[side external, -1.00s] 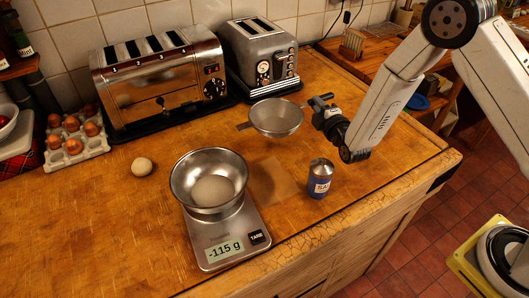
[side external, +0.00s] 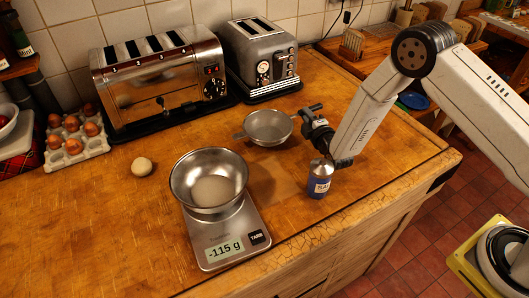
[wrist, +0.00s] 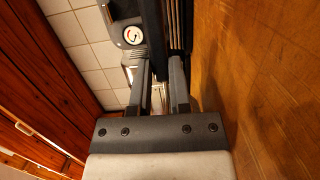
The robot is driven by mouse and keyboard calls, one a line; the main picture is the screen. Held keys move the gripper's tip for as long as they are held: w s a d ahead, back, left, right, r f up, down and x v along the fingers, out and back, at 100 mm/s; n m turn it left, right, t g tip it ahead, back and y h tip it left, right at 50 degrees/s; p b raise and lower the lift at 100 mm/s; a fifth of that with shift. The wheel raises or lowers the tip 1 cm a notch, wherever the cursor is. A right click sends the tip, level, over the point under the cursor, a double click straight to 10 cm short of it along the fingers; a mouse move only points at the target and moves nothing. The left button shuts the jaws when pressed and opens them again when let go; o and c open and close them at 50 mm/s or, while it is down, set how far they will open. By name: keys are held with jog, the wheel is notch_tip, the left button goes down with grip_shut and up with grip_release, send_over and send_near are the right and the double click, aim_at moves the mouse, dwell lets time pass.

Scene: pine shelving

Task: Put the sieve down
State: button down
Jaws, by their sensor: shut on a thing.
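The sieve (side external: 268,127) is a round metal mesh bowl with a dark handle (side external: 309,109), in the side external view near the smaller toaster. My gripper (side external: 307,119) is shut on the sieve's handle, at the right of the bowl. The sieve looks level and low over the wooden worktop; I cannot tell if it touches the wood. In the wrist view, my gripper's fingers (wrist: 164,88) show with the dark handle between them, and the mesh bowl cannot be made out.
A blue salt shaker (side external: 319,180) stands close below my wrist. A scale (side external: 228,242) with a steel bowl (side external: 208,180) stands in front. Two toasters (side external: 160,82) (side external: 262,60) line the wall. An egg (side external: 141,166) and an egg tray (side external: 76,150) are at left. Worktop (side external: 150,225) at front left is clear.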

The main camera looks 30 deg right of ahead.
jog(key=shift+f, duration=0.85)
jog(key=c, duration=0.6)
grip_release()
jog(key=s, duration=0.4)
jog(key=s+a, duration=0.1)
jog(key=s, duration=0.3)
jog(key=s+a, duration=0.1)
jog(key=s, duration=0.3)
jog(key=shift+w+r, duration=0.1)
jog(key=shift+r, duration=0.15)
